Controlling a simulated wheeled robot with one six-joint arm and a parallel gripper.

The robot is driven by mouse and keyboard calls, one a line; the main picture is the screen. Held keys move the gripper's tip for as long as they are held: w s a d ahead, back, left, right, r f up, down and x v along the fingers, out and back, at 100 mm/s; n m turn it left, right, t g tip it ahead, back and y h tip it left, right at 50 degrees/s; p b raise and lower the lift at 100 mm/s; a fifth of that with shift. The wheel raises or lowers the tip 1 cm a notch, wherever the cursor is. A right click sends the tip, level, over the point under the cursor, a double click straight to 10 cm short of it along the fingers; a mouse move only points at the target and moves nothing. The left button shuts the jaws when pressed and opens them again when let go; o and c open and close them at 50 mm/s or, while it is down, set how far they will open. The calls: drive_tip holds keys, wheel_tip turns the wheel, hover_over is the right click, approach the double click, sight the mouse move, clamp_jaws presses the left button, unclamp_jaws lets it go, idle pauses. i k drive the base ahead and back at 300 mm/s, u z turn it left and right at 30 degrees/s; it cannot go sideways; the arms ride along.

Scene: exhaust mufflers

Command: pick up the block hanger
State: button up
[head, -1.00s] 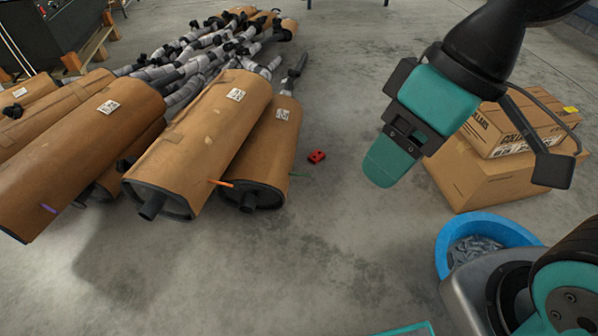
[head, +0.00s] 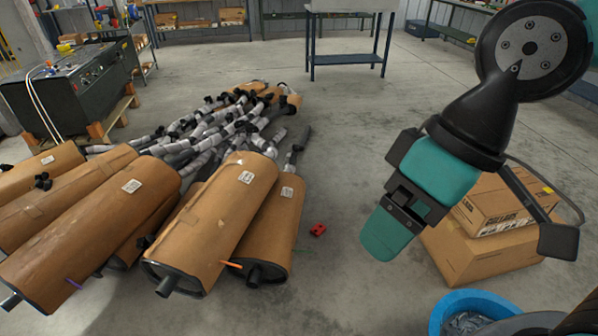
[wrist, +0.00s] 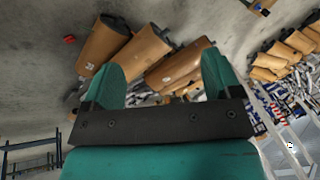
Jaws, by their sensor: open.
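A small red block (head: 317,230), which I take to be the block hanger, lies on the concrete floor just right of the wrapped mufflers. In the wrist view the red block (wrist: 70,39) is small and at the upper left, outside the span of the fingers. My gripper (head: 385,240) is in the air to the right of the block in the head view, well apart from it. In the wrist view my gripper (wrist: 164,75) has its two teal fingers spread with nothing held between them.
Brown-wrapped mufflers (head: 225,215) with grey pipes lie in a pile on the left. Cardboard boxes (head: 480,245) and a blue tub (head: 440,318) stand at the right. A dark machine (head: 75,90) and a metal table (head: 345,60) are farther back. Floor around the block's right side is clear.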

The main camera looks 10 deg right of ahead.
sight(319, 229)
drive_tip(key=z, duration=0.1)
drive_tip(key=i, duration=0.65)
drive_tip(key=u, duration=0.45)
drive_tip(key=i, duration=0.95)
drive_tip(key=u, duration=0.6)
